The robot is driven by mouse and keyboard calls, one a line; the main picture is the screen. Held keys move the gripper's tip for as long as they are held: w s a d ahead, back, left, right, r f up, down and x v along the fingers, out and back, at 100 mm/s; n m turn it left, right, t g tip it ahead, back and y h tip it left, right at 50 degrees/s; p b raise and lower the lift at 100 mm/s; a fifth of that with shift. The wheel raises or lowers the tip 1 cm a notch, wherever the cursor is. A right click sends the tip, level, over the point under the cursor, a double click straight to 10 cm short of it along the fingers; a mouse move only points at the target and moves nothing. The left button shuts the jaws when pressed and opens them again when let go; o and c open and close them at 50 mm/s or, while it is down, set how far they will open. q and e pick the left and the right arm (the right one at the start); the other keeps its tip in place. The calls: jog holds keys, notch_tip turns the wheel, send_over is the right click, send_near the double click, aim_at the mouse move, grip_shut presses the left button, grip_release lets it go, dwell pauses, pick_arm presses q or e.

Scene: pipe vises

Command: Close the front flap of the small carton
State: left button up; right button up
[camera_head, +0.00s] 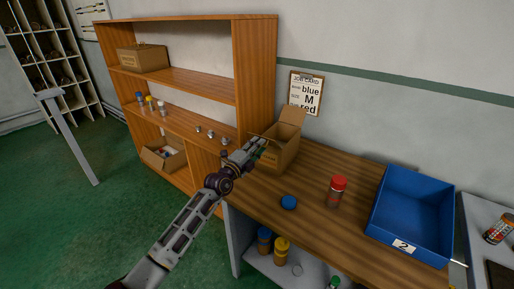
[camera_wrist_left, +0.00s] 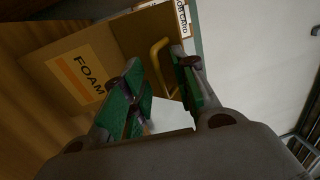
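The small brown carton (camera_head: 283,152) stands on the wooden bench against the shelf unit. A flap (camera_head: 292,115) stands up at its back right. In the left wrist view the carton's wall (camera_wrist_left: 45,65) carries a FOAM label (camera_wrist_left: 80,75). My left gripper (camera_head: 258,146) is at the carton's left side, near its top edge. In the left wrist view its green-padded fingers (camera_wrist_left: 157,72) are apart, with a yellow bent bar (camera_wrist_left: 155,52) showing beyond and between them. I cannot tell whether they touch the carton. The front flap is not clearly seen. My right gripper is not in view.
On the bench (camera_head: 315,240) are a blue cap (camera_head: 289,202), a red-topped jar (camera_head: 337,190) and a blue bin (camera_head: 412,215) marked 2. A job card (camera_head: 306,92) hangs behind. The wooden shelf unit (camera_head: 254,80) stands left, holding another carton (camera_head: 143,58). Several jars stand below the bench.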

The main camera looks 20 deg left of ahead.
pick_arm(q)
jog(key=shift+c, duration=0.2)
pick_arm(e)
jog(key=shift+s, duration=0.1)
pick_arm(q)
jog(key=c, duration=0.5)
grip_shut()
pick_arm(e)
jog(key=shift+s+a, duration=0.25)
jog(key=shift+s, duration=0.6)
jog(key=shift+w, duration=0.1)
